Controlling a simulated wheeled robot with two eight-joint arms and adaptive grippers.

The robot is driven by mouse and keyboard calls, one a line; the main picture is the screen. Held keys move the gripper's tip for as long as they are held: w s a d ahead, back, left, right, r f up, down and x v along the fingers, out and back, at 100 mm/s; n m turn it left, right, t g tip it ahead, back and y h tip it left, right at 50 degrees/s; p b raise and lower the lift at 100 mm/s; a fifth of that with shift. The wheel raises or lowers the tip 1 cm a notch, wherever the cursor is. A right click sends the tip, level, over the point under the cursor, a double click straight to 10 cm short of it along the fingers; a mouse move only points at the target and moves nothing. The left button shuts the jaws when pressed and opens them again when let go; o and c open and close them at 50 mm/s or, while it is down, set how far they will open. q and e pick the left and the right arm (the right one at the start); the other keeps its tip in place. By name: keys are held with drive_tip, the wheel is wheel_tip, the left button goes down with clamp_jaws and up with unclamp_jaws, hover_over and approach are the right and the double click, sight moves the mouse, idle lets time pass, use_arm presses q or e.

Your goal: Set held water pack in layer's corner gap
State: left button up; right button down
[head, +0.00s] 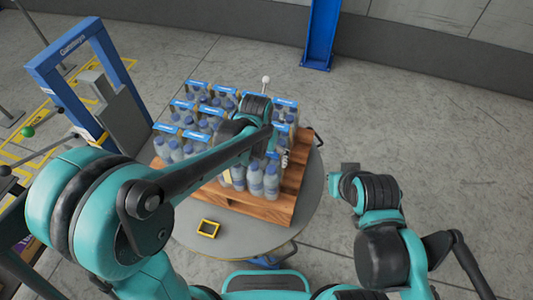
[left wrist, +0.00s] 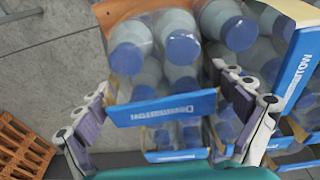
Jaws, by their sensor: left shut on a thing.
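My left gripper (head: 250,125) reaches over the layer of water packs from the left, and my forearm hides much of the spot below it. In the left wrist view the gripper (left wrist: 165,115) has its fingers on both sides of a water pack with a blue band (left wrist: 160,110), clear bottles and blue caps. Neighbouring packs (left wrist: 300,60) stand close on its right. The layer of packs (head: 200,115) stands on a wooden pallet (head: 250,207). I cannot tell whether the held pack touches the pallet. My right gripper (head: 343,182) is off to the right, away from the packs; its jaws are unclear.
A blue frame (head: 75,55) stands at the left and a blue post (head: 320,35) at the back. The floor at the right is clear. Another wooden pallet (left wrist: 22,148) shows in the left wrist view.

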use_arm(q)
drive_tip(key=shift+f, duration=0.5)
drive_tip(key=o, duration=1.4)
drive_tip(key=shift+o, duration=0.2)
wheel_tip(320, 180, up, 12)
drive_tip(key=s+a+p, duration=0.1)
drive_tip(key=p, duration=0.1)
drive_tip(key=s+a+n+t, duration=0.1)
drive_tip(key=s+a+t, duration=0.2)
drive_tip(key=s+a, duration=0.2)
drive_tip(key=s+a+n+t+y, duration=0.1)
drive_tip(key=s+a+n+t, duration=0.1)
drive_tip(key=s+a, duration=0.4)
drive_tip(key=a+t, duration=0.1)
drive_tip(key=a, duration=0.4)
drive_tip(key=shift+a+r+n, duration=0.3)
drive_tip(key=shift+a, duration=0.1)
